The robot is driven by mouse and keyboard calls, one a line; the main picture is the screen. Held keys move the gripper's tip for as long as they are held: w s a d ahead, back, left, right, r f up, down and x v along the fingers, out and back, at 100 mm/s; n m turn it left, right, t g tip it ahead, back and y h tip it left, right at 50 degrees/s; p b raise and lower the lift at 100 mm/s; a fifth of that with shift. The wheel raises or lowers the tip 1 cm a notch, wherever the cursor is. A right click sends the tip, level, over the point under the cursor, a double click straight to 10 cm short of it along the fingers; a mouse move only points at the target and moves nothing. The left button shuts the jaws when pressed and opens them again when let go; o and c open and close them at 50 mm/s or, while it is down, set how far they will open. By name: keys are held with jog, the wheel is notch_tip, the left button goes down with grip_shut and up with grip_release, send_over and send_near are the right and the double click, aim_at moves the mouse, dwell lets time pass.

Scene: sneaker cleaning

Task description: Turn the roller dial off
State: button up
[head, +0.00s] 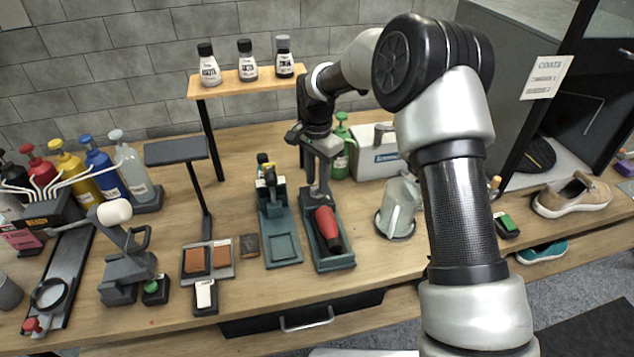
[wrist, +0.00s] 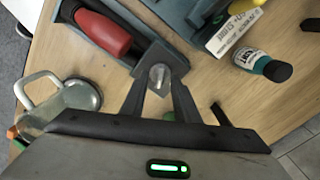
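A small silver knob (wrist: 158,76) on a grey square plate shows in the wrist view; it may be the roller dial, but I see no label. It is at the end of a grey-green tray (head: 342,264) that holds a red-handled tool (head: 327,228). My gripper (head: 319,190) points down at the tray's far end, with its fingertips at either side of the knob in the wrist view. Whether they press on it is unclear. The tool also shows in the wrist view (wrist: 100,32). A white roller (head: 114,212) is on a dark stand at left, near a green-topped button (head: 155,289).
A similar tray (head: 283,249) stands just left. A raised shelf (head: 245,85) with bottles is behind left. Bare wood lies in front of the jug.

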jog(key=shift+f, duration=0.65)
grip_shut()
jog(key=shift+n, duration=0.4)
jog(key=n, duration=0.5)
jog(key=shift+n, duration=0.3)
jog(key=n, duration=0.5)
jog(key=shift+n, duration=0.4)
